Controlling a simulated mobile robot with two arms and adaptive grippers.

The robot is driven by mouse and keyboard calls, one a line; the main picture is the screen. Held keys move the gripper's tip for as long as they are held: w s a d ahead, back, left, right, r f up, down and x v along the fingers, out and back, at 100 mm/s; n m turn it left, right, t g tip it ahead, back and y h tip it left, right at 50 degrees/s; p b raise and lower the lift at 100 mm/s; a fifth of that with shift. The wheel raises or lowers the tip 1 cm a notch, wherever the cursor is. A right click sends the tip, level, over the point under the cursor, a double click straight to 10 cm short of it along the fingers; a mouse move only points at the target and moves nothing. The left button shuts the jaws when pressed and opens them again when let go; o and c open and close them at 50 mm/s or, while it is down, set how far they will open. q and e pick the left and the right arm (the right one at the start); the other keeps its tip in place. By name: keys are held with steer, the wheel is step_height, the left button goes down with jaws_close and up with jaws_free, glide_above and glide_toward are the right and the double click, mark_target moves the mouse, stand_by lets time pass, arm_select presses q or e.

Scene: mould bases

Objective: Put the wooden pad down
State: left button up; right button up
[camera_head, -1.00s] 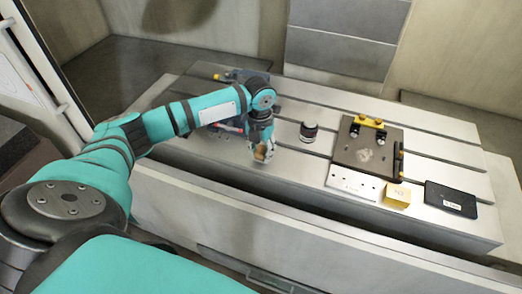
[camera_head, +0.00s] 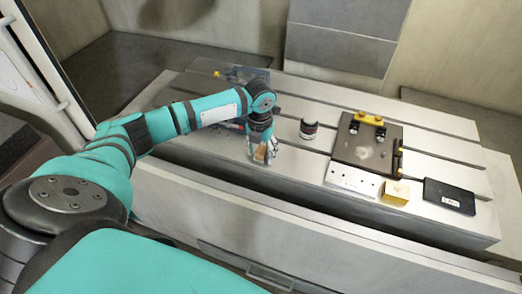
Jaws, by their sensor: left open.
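The wooden pad (camera_head: 260,153) is a small tan block at the fingertips of my left gripper (camera_head: 262,155), low over the front left part of the slotted metal table (camera_head: 215,168). My left gripper points down, with its fingers open beside the pad. The gripper hides part of the pad. I cannot tell whether the pad touches the table or the fingers. My right gripper is not in view.
Right of the gripper stand a dark round part (camera_head: 308,129) and a dark plate with yellow fittings (camera_head: 367,147). A white strip (camera_head: 351,180), a yellow block (camera_head: 396,192) and a black box (camera_head: 449,196) lie along the front. Bluish parts lie behind my left arm.

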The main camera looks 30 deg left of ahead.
mark_target(260, 150)
arm_select(q)
step_height(260, 150, up, 12)
steer(key=b, duration=0.2)
steer(key=shift+r, duration=0.15)
steer(key=shift+s, duration=0.1)
stand_by(0.4)
